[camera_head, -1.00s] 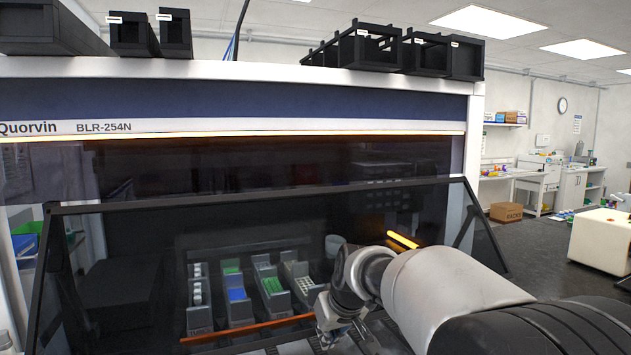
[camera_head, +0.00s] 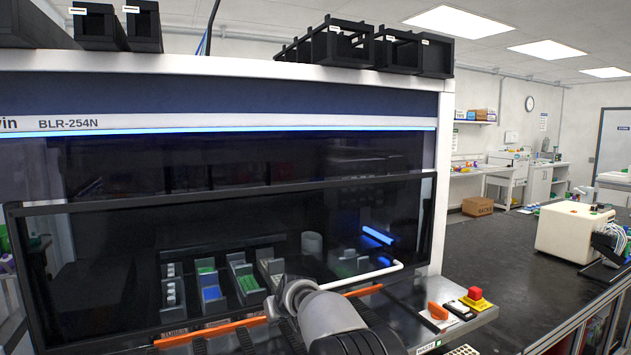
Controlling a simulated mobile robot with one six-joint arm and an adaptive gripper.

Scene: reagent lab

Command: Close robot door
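The robot door (camera_head: 120,235) is a dark see-through panel in a black frame on the front of the Quorvin BLR-254N machine (camera_head: 250,103). It hangs low over the front of the machine, close to upright, with racks visible through it. A white bar handle (camera_head: 365,278) shows at its lower right. My arm reaches in from the bottom and ends near the door's lower edge, left of the handle. My gripper's fingers are hidden or too unclear to read.
An orange rail (camera_head: 225,329) runs along the machine's front deck. A cream device (camera_head: 572,232) stands on the dark bench (camera_head: 480,250) at right.

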